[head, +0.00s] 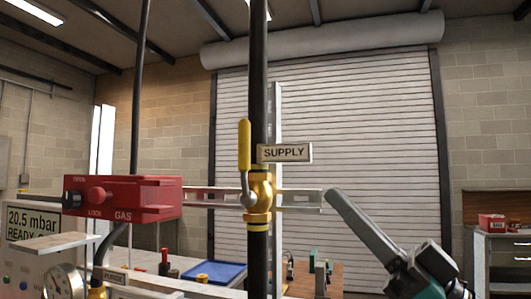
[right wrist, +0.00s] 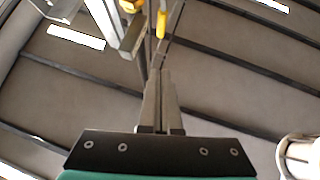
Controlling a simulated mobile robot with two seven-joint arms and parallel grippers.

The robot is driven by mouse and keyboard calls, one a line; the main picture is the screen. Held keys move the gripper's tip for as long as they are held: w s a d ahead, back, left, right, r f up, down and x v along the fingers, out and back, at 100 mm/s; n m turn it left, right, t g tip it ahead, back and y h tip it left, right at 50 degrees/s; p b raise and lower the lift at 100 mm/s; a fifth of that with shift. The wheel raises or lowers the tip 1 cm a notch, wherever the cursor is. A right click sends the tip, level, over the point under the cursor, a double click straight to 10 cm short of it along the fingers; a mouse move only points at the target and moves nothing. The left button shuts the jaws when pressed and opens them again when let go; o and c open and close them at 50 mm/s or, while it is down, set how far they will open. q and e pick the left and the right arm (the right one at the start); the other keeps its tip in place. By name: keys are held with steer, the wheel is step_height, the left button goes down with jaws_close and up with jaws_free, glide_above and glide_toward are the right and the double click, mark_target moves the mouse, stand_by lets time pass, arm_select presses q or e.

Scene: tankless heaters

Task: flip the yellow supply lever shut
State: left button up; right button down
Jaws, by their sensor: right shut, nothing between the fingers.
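The yellow supply lever (head: 244,146) stands upright, along the black vertical pipe (head: 258,90), just left of the SUPPLY sign (head: 285,153). Its lower end joins a brass valve body (head: 260,192) on the pipe. My right gripper (head: 332,194) is shut and empty, to the right of the valve and apart from it, with its fingers pointing up and left. In the right wrist view the shut fingers (right wrist: 158,72) point up towards a yellow part (right wrist: 161,24), apparently the lever, with a gap between. My left gripper is not in view.
A red GAS box (head: 125,198) is left of the valve. A metal rail (head: 300,200) runs behind the valve towards my right gripper. A blue tray (head: 214,272) lies lower on a bench. The space right of the sign, above my gripper, is clear.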

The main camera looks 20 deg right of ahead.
mark_target(249, 137)
steer(key=p+x, duration=0.2)
steer(key=x, duration=0.2)
steer(key=f+p+x, duration=0.1)
steer(key=p+x, duration=0.2)
steer(key=x, duration=0.1)
steer(key=w+a+p+x, duration=0.1)
steer(key=p+x, duration=0.2)
steer(key=x, duration=0.1)
steer(key=shift+w+f, duration=0.1)
steer(key=shift+f, duration=0.1)
steer(key=shift+w+a, duration=0.4)
steer(key=shift+p, duration=0.3)
steer(key=shift+a+r+g+p, duration=0.1)
steer(key=shift+g+p, duration=0.2)
steer(key=shift+p, duration=0.1)
steer(key=shift+w+p, duration=0.1)
steer(key=shift+p, duration=0.2)
